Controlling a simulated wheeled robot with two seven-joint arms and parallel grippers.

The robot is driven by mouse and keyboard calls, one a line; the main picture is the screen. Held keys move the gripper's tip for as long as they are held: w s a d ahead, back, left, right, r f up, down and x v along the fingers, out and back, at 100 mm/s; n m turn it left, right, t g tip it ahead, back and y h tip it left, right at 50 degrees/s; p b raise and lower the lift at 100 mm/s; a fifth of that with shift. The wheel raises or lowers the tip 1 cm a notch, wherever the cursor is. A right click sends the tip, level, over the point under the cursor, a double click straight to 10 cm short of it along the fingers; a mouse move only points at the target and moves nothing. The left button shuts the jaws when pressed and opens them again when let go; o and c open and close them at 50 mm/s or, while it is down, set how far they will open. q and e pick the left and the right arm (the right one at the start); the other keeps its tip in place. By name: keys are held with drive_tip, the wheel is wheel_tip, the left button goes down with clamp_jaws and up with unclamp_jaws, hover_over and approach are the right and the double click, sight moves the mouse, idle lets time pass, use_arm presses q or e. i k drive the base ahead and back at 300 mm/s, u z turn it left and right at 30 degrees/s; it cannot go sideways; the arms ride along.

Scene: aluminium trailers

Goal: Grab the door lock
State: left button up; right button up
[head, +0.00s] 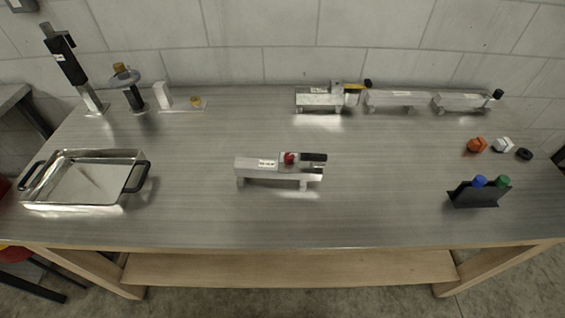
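An aluminium trailer (265,171) stands near the middle of the workbench, with a small white label on its side. A red round part (289,158) and a black handle-like part (313,157) sit at its top right. I cannot tell which part is the door lock. Three more silver trailers stand along the back: one with a yellow and black part (352,90), a plain middle one (397,99), and a right one (460,103) with a black knob (497,94). Neither of my grippers is in view.
A metal tray (84,199) with black handles lies at the left. Upright black fixtures (68,62) stand back left. Orange (477,145), white (503,145) and black (524,154) pieces lie at the right, behind a dark holder (478,196) with blue and green knobs. The front middle of the bench is clear.

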sight(244, 168)
drive_tip(key=u, duration=2.5)
drive_tip(key=k, duration=1.5)
drive_tip(key=z, duration=2.55)
